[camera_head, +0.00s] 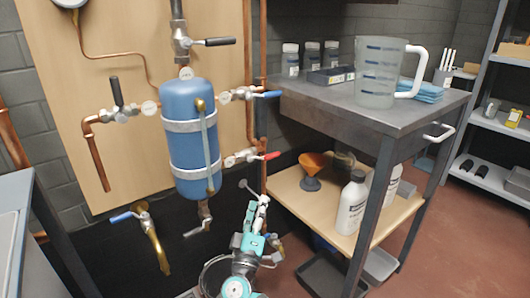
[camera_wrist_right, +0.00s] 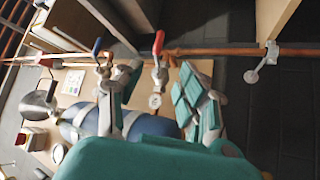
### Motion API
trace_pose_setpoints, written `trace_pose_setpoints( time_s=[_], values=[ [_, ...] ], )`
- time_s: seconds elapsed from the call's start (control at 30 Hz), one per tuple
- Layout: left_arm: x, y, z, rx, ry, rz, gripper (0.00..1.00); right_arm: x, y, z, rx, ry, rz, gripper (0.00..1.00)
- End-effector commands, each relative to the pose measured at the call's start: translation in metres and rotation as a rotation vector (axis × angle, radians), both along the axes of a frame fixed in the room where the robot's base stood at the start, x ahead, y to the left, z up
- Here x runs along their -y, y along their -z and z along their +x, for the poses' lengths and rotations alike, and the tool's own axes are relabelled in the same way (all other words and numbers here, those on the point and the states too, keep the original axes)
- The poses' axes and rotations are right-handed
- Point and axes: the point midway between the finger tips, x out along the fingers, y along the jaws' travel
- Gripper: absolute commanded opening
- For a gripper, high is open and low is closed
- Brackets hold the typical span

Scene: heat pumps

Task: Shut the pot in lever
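No label tells me which lever is the pot in lever. A grey metal lever (camera_head: 247,187) sits low on the copper pipe, below the red-handled valve (camera_head: 252,157). A similar grey lever (camera_wrist_right: 264,65) shows on the pipe at the right of the wrist view. My right gripper (camera_head: 259,205), teal and white, is just below and right of the grey lever. In the wrist view its fingers (camera_wrist_right: 157,88) are spread, with the red lever (camera_wrist_right: 158,43) beyond the gap. My left gripper is not visible.
A blue tank (camera_head: 190,140) hangs on the wooden panel, with a blue lever (camera_head: 268,94) and black levers (camera_head: 213,41) around it. At right stands a grey cart (camera_head: 310,101) with a measuring jug (camera_head: 375,75), bottles and a funnel (camera_head: 312,165).

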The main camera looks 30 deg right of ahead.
Motion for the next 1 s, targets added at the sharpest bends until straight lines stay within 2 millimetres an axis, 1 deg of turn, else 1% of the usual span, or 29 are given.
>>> trace_pose_setpoints(
  time_s=[0.17,0.7,0.83,1.0],
  values=[
    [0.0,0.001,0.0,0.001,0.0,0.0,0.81,0.012,-0.008,0.012,0.004,0.002,-0.003,0.39],
    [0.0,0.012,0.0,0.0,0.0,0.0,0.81,0.086,-0.052,0.087,0.003,0.002,-0.002,0.39],
    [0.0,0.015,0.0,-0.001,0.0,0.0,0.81,0.1,-0.06,0.1,0.003,0.002,0.0,0.39],
    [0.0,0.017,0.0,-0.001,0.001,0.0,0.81,0.11,-0.066,0.111,0.001,0.001,0.0,0.39]
  ],
)
